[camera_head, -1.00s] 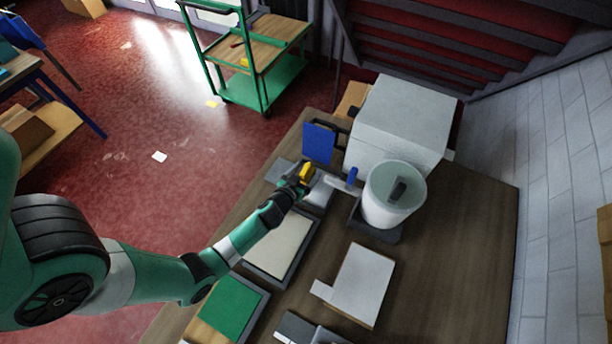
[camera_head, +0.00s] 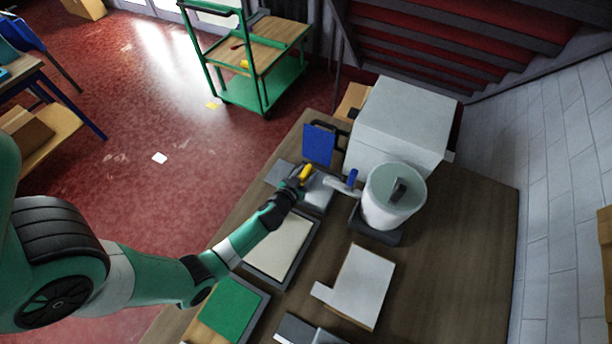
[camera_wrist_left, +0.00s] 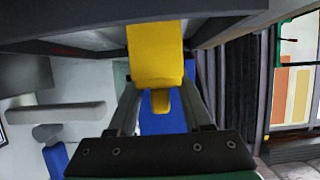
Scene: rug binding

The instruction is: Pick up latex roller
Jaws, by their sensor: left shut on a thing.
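My left gripper (camera_head: 299,182) is shut on a yellow handle (camera_head: 306,171), above the far-left part of the table. In the left wrist view the yellow handle (camera_wrist_left: 156,55) stands between the two fingers. The head of this tool is hidden, so I cannot tell whether it is the latex roller. To the right of the gripper, apart from it, lies a white bar (camera_head: 340,186) with a blue upright handle (camera_head: 352,178), beside the pot; this roller-like tool also shows at the left of the left wrist view (camera_wrist_left: 55,114). My right gripper is out of view.
A white lidded pot (camera_head: 385,207) stands on a dark base right of the gripper, with a large white box (camera_head: 405,115) behind. A blue panel (camera_head: 319,144) stands behind the gripper. A framed pale panel (camera_head: 280,248) lies in front. The table's right side (camera_head: 460,240) is clear.

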